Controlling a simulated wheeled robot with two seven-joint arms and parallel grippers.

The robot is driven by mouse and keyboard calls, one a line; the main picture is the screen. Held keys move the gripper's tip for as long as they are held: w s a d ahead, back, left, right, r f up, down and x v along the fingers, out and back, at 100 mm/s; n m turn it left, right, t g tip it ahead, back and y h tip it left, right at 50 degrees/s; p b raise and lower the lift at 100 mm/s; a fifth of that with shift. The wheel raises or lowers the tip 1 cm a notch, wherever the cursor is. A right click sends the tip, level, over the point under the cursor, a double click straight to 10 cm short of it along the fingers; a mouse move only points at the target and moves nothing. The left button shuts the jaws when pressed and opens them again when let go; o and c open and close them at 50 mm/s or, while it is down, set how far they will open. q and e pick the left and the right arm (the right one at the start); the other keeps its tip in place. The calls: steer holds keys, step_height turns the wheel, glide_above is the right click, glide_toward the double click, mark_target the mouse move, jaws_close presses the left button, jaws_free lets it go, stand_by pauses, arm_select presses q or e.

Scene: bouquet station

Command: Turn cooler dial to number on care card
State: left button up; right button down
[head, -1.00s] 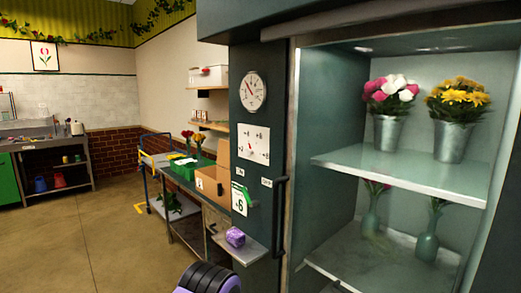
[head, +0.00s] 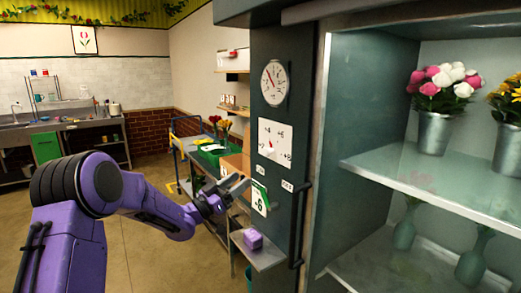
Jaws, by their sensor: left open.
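The cooler's dial plate (head: 275,143) is a white square on the dark green cooler front, with numbers such as +4 and +6 around a small red-marked knob. I cannot tell exactly which number the knob points to. The care card (head: 260,198) hangs below it, white with a green top, and reads +6. My left gripper (head: 240,188) is open and empty, just left of the card and below the dial plate. It appears apart from the dial. My right gripper is not in view.
A round gauge (head: 274,82) sits above the dial plate. A small shelf (head: 262,258) with a purple block (head: 253,239) juts out below the card. A vertical door handle (head: 299,225) stands to the right. The open cooler holds flower buckets (head: 434,132).

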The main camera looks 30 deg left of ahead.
mark_target(265, 154)
arm_select(q)
steer(key=w+r+p, duration=0.1)
steer(key=w, duration=0.1)
steer(key=w+d+r+m+h+p, duration=0.1)
steer(key=w+r, duration=0.1)
steer(key=w+r+h+p, duration=0.1)
steer(key=r, duration=0.1)
steer(key=shift+w+d+r+m, duration=0.2)
steer(key=shift+w+d+m, duration=0.1)
steer(key=shift+w+m, duration=0.1)
steer(key=shift+g, duration=0.3)
steer(key=x, duration=0.1)
steer(key=p+x, duration=0.2)
steer(key=x, duration=0.1)
steer(key=shift+w+f, duration=0.2)
steer(key=shift+f, duration=0.1)
steer(key=shift+w, duration=0.25)
steer(key=shift+s, duration=0.15)
steer(key=shift+c, duration=0.5)
steer(key=c, duration=0.9)
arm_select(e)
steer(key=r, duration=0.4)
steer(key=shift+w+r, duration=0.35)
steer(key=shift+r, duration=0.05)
